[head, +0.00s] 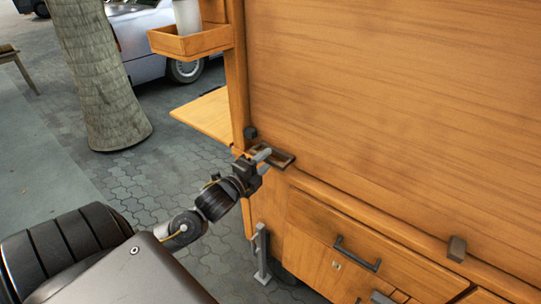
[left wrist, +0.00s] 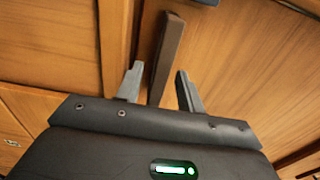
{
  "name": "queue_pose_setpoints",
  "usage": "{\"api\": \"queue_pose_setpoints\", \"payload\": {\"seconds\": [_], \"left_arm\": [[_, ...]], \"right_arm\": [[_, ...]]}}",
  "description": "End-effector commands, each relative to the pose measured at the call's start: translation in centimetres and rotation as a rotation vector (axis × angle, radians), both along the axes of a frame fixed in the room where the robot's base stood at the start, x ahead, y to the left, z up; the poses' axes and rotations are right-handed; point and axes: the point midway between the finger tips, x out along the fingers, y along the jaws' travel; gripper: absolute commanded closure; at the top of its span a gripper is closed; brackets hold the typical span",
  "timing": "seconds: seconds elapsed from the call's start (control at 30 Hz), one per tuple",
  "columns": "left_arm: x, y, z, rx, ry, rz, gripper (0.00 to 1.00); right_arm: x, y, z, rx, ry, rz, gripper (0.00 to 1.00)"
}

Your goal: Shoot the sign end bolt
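A brown bar (left wrist: 166,55), which looks like the sign end bolt, stands out between my left fingers in the left wrist view. In the head view, a dark rectangular metal fitting (head: 283,160) sits on the ledge at the left lower corner of the big wooden panel (head: 400,100). My left gripper (head: 264,154) is at this fitting and partly hides it. The left wrist view shows the left gripper (left wrist: 160,80) open, its fingers on either side of the bar with gaps. My right gripper is not in view.
A dark knob (head: 250,133) is close above the gripper on the wooden post. A small block (head: 457,249) stands on the ledge at right. Drawers with a handle (head: 357,254) are below. A wooden tray (head: 190,42) and side shelf (head: 205,115) jut out left.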

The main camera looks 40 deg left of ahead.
Motion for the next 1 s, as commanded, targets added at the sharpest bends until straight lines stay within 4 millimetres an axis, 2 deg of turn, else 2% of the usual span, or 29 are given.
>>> {"api": "queue_pose_setpoints", "payload": {"seconds": [0.1, 0.2, 0.57, 0.87, 1.0], "left_arm": [[1.7, 0.0, 0.1, -0.001, -0.001, 0.000, 0.62], [2.6, 0.0, 0.0, -0.001, 0.000, 0.000, 0.62], [3.1, 0.0, 0.0, -0.001, 0.001, -0.001, 0.62], [3.1, 0.0, 0.0, -0.001, 0.001, -0.001, 0.99], [3.1, 0.0, 0.0, -0.001, 0.001, -0.001, 1.00]], "right_arm": [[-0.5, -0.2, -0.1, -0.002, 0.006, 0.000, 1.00], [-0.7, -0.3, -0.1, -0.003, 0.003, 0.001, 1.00], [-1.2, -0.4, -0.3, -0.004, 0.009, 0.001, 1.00], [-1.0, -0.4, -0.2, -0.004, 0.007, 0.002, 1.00], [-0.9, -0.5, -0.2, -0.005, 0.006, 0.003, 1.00]]}}
